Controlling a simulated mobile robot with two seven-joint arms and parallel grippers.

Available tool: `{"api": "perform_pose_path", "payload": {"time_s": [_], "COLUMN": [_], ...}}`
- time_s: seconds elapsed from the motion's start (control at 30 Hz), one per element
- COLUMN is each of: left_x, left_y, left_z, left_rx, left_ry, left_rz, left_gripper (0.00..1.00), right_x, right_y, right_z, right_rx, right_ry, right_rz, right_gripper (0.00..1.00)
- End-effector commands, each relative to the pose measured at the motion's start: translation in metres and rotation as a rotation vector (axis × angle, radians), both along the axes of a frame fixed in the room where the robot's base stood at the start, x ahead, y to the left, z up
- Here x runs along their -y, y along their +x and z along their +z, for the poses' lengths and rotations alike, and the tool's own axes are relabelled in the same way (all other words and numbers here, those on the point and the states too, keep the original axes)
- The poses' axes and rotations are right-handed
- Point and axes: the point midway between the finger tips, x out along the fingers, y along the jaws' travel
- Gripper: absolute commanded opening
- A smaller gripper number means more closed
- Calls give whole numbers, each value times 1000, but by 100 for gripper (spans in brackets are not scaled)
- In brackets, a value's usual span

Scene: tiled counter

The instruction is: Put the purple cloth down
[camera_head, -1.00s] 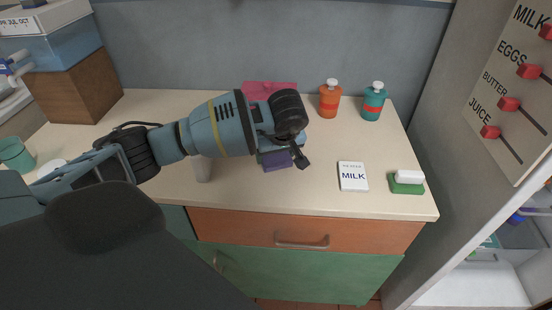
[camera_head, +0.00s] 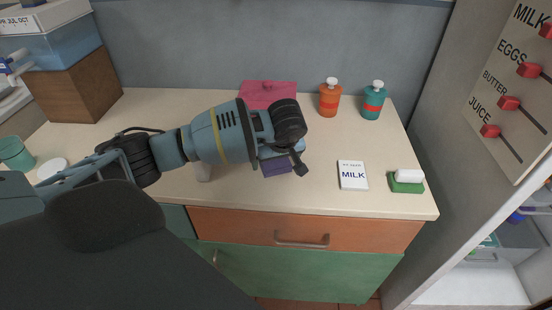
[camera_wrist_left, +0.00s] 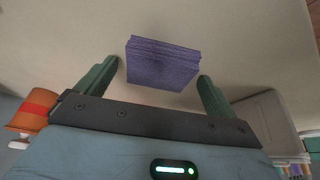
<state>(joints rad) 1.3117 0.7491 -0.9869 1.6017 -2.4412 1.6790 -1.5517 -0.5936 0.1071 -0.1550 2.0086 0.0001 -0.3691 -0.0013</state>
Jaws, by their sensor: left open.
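The purple cloth (camera_head: 276,167) lies folded on the counter, partly hidden behind my left gripper in the head view. In the left wrist view the cloth (camera_wrist_left: 162,63) is a flat folded stack on the pale counter, just beyond the fingertips. My left gripper (camera_wrist_left: 156,80) is open, with its two green fingers apart on either side of the cloth's near edge. I cannot tell whether a finger touches it. In the head view one dark fingertip of the left gripper (camera_head: 299,166) shows beside the cloth. My right gripper is not in view.
A white MILK card (camera_head: 353,175) and a green and white sponge (camera_head: 406,181) lie to the right. Orange (camera_head: 329,98) and teal (camera_head: 373,101) bottles stand at the back, near a pink cloth (camera_head: 267,94). The counter between them is clear.

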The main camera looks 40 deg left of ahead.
Motion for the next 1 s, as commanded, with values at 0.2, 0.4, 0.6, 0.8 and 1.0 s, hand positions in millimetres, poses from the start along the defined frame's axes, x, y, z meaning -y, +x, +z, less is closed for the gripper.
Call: {"api": "perform_pose_path", "payload": {"time_s": [0.2, 0.4, 0.6, 0.8, 1.0], "left_x": [5, 17, 28, 36, 38], "left_y": [-2, -11, -20, -25, -27], "left_z": [18, 54, 89, 109, 114], "left_rx": [4, 6, 4, 1, -1], "left_ry": [-2, -1, -1, -1, 0], "left_rz": [-2, -2, -2, -1, 0], "left_gripper": [94, 94, 94, 94, 94], "right_x": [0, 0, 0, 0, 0], "right_y": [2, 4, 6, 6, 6], "right_z": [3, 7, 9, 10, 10], "right_rx": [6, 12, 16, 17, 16], "right_ry": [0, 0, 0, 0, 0], "right_rz": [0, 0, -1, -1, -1], "right_gripper": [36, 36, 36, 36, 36]}}
